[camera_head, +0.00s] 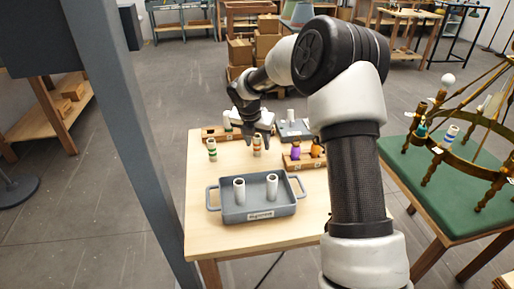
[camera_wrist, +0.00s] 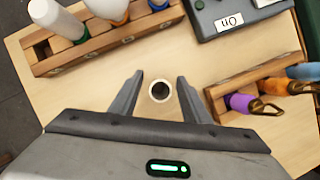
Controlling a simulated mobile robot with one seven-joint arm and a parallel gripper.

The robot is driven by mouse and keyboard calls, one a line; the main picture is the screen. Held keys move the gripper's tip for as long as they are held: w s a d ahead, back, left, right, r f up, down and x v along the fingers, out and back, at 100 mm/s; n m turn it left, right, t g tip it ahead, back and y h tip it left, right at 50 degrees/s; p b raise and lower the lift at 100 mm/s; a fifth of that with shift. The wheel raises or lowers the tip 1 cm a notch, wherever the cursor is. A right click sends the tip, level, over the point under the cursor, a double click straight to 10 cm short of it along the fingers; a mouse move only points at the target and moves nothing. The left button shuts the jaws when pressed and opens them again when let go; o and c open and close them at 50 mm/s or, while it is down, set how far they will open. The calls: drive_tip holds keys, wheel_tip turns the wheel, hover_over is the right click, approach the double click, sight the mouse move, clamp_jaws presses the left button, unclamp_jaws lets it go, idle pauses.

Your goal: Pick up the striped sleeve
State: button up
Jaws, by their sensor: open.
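Two striped sleeves stand upright on the wooden table: a white one with green bands (camera_head: 212,149) at the left and a white one with orange-brown bands (camera_head: 257,149) near the middle. My gripper (camera_head: 260,137) is open and points down over the orange-brown banded sleeve. In the wrist view, this sleeve shows from above as a pale ring with a dark hole (camera_wrist: 159,91). It stands between the two open fingers (camera_wrist: 159,82), with a visible gap on each side. Its bands are hidden in that view. Another sleeve with blue bands (camera_head: 450,133) is by the wooden wheel-shaped lamp frame.
A grey handled tray (camera_head: 258,216) with two plain white sleeves stands at the front. A wooden rack (camera_wrist: 105,46) with bottles and a grey box labelled "On" (camera_wrist: 229,21) lie behind. A rack with purple and orange pieces (camera_head: 300,163) is close on the right.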

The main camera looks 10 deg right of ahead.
drive_tip(key=shift+x, duration=0.75)
drive_tip(key=shift+c, duration=0.5)
clamp_jaws()
drive_tip(key=shift+r, duration=0.15)
